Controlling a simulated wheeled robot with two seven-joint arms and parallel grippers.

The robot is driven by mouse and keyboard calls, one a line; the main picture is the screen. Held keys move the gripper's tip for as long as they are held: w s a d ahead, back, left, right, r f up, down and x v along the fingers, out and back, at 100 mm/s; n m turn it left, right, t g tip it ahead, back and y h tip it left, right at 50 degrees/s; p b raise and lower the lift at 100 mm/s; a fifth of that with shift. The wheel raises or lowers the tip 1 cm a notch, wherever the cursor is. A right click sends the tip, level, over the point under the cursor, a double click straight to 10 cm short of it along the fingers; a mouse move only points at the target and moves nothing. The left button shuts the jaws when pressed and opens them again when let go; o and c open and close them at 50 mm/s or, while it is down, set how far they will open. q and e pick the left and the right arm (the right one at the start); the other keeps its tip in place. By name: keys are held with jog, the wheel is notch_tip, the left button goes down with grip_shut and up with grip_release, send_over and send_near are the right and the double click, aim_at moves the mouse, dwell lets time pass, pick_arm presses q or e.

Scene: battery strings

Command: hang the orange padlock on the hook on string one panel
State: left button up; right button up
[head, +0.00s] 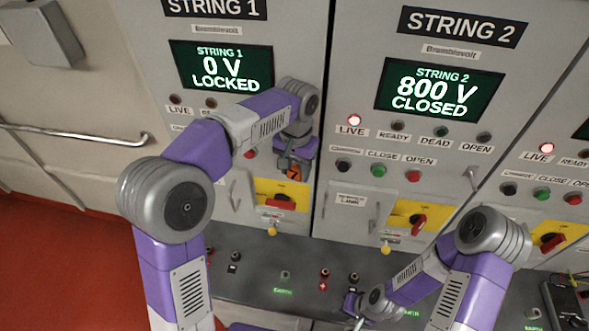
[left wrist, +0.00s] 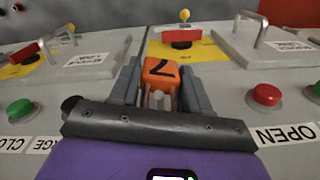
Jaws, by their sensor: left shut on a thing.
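The orange padlock (left wrist: 160,71) with a dark mark on its face sits between the two grey fingers of my left gripper (left wrist: 160,90) in the left wrist view. In the head view the left gripper (head: 292,166) points down in front of the STRING 1 panel (head: 150,70), with the padlock (head: 293,173) just showing below it. The gripper is shut on the padlock. I cannot make out the hook on the string one panel; my left arm covers part of that area. My right gripper (head: 354,303) is low at bottom centre, small, its jaws unclear.
The STRING 1 screen (head: 222,67) reads 0 V LOCKED. The STRING 2 screen (head: 426,91) reads 800 V CLOSED. A yellow plate with a switch (head: 281,196) lies below my left gripper. A dark ledge (head: 255,262) with sockets runs below the panels. A meter (head: 563,303) lies at right.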

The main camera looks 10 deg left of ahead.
pick_arm(q)
jog(key=o, duration=1.1)
jog(key=shift+w+a+f, duration=0.1)
jog(key=shift+w+f, duration=0.1)
jog(key=shift+w, duration=0.05)
jog(key=shift+o, duration=0.2)
notch_tip(320, 180, up, 8)
jog(key=shift+s+f, duration=0.15)
jog(key=shift+f, duration=0.05)
jog(key=shift+r, duration=0.3)
jog(key=shift+s+f, duration=0.1)
